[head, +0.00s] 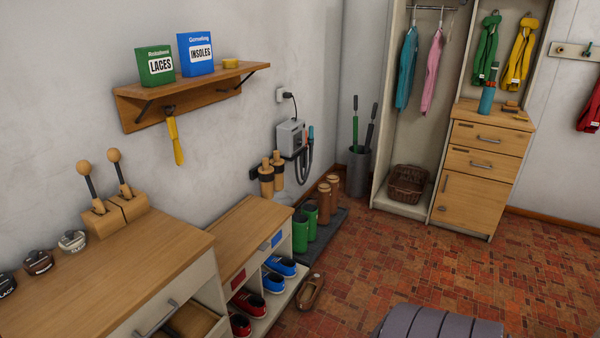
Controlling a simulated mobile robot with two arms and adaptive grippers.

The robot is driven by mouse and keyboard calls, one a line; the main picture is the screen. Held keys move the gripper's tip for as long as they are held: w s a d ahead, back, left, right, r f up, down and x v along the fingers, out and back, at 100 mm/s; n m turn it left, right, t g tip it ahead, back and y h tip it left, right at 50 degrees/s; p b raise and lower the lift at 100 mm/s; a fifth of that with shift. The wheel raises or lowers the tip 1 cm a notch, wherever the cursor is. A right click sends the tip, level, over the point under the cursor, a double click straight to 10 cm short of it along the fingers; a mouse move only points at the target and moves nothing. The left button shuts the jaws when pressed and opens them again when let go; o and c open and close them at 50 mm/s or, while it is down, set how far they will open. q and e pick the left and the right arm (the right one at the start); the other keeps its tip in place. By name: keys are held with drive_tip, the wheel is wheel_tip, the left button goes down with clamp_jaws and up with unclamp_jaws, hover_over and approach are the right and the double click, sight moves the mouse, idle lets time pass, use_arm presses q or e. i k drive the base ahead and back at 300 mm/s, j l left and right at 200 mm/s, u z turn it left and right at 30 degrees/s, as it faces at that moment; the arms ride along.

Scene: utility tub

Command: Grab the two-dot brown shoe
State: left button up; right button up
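A brown shoe (311,292) lies on the tiled floor in the head view. It is beside the open front of the low shoe bench (252,226), near the end of the dark boot tray. It is too small to make out any dots on it. No second brown shoe shows. Neither of my grippers is in view.
Red shoes (248,303) and blue shoes (280,266) sit in the bench. Green boots (306,226) and brown boots (328,195) stand on the dark tray (336,226). A wooden cabinet (160,262) stands at left, its drawer partly open.

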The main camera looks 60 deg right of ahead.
sight(309, 291)
drive_tip(key=z, duration=0.45)
drive_tip(key=k+z, duration=0.1)
drive_tip(key=z, duration=0.85)
drive_tip(key=k+z, duration=0.1)
drive_tip(key=z, duration=0.35)
drive_tip(key=l+u, duration=0.1)
drive_tip(key=u, duration=0.5)
drive_tip(key=i+l+u, duration=0.45)
drive_tip(key=l+u, duration=0.2)
drive_tip(key=i+l+u, duration=0.15)
drive_tip(key=l+u, duration=0.2)
